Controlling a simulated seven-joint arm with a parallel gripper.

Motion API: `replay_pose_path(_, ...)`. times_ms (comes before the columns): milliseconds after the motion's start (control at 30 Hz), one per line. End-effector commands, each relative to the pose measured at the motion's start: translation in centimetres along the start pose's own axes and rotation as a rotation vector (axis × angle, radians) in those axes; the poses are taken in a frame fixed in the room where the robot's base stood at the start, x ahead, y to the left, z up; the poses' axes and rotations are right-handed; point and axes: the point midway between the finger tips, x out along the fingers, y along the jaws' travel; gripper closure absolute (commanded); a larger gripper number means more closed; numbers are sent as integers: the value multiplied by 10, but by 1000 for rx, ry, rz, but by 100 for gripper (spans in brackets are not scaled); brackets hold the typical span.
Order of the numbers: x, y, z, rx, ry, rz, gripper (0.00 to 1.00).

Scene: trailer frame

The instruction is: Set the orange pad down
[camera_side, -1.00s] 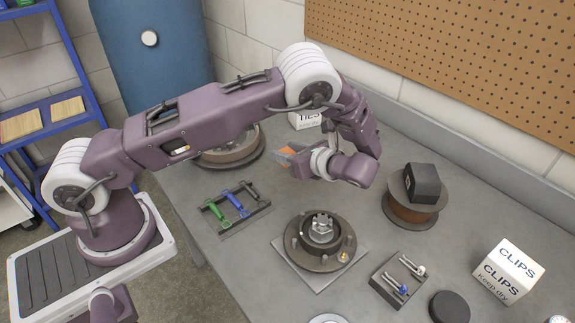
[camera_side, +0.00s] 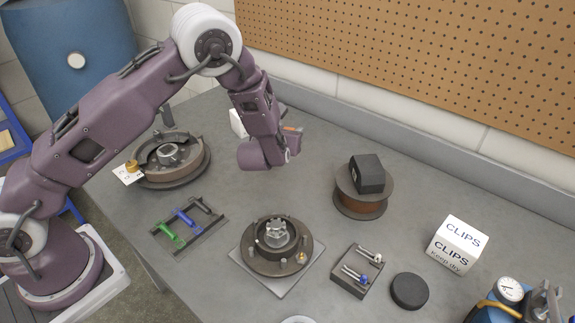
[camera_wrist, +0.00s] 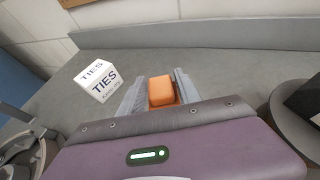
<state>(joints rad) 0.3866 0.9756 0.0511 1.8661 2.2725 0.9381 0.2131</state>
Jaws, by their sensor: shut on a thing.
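The orange pad (camera_wrist: 161,91) is a small block with rounded edges, held between the two grey fingers of my gripper (camera_wrist: 158,93) in the wrist view. In the side view only a sliver of the pad (camera_side: 292,129) shows at my gripper (camera_side: 293,138), which is largely behind my wrist. The gripper is over the back part of the grey bench, left of the reel with the black block. I cannot tell whether the pad touches the bench.
A white TIES box (camera_wrist: 96,79) stands left of my gripper. A reel (camera_side: 360,196) carries a dark block (camera_side: 369,173) to the right. A hub (camera_side: 275,245), a brake drum (camera_side: 170,160), a tool rack (camera_side: 187,228) and a CLIPS box (camera_side: 458,245) are on the bench. Bare bench lies behind the pad.

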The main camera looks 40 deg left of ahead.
Motion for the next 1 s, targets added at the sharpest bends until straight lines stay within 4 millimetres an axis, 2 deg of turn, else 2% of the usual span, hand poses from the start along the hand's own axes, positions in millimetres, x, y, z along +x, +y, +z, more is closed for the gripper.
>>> replay_pose_path(33,5,0,-14,6,5,-3,99)
replay_pose_path(100,11,0,-28,5,4,-3,99)
replay_pose_path(400,32,0,-77,2,0,-1,99)
replay_pose_path(800,35,0,-84,2,-2,-1,99)
replay_pose_path(833,36,0,-85,2,-1,-1,58)
replay_pose_path(933,35,0,-84,2,-2,-1,38)
replay_pose_path(1000,35,0,-84,2,-2,-1,38)
